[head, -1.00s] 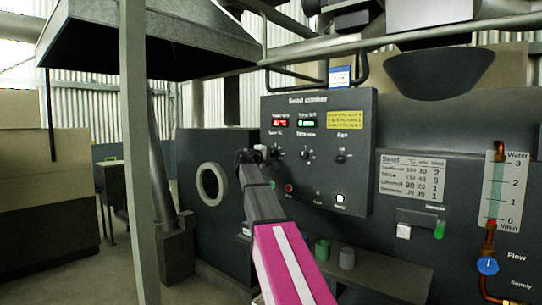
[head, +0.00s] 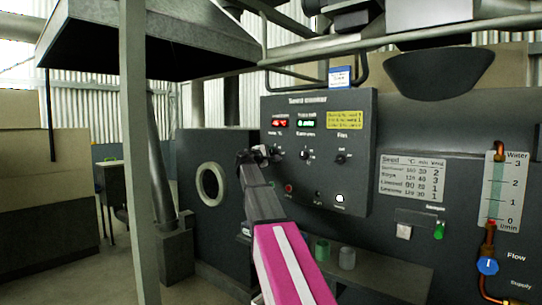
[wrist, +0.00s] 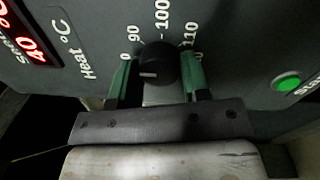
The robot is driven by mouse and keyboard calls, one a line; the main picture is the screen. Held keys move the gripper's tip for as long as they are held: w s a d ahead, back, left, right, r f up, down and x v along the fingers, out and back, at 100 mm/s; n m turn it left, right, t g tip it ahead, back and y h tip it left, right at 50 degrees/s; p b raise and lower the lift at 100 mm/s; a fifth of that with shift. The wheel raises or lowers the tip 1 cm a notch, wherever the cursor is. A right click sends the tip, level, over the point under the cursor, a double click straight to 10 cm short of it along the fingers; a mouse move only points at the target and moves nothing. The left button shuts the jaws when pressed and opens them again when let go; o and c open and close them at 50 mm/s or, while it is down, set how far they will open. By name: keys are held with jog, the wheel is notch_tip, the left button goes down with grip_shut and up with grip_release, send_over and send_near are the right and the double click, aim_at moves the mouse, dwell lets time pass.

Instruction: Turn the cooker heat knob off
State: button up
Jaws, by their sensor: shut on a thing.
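The cooker heat knob (wrist: 158,65) is a round black knob with a short white mark on its left part, in the middle of the wrist view. The mark points toward the left, at the low side of the scale printed with 90, 100 and 110. My gripper (wrist: 158,78) has its two green fingers on either side of the knob and is shut on it. In the head view my gripper (head: 262,155) is at the left knob of the seed cooker panel (head: 320,110). The knob there is mostly hidden by my gripper.
Two other knobs, the middle one (head: 305,154) and the fan knob (head: 341,158), sit to the right on the same panel. A red digital display (wrist: 28,35) is beside the heat scale. A lit green button (wrist: 287,81) is to the right in the wrist view.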

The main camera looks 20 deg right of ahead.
jog(key=o, duration=0.9)
jog(key=v, duration=1.1)
jog(key=shift+w, duration=0.1)
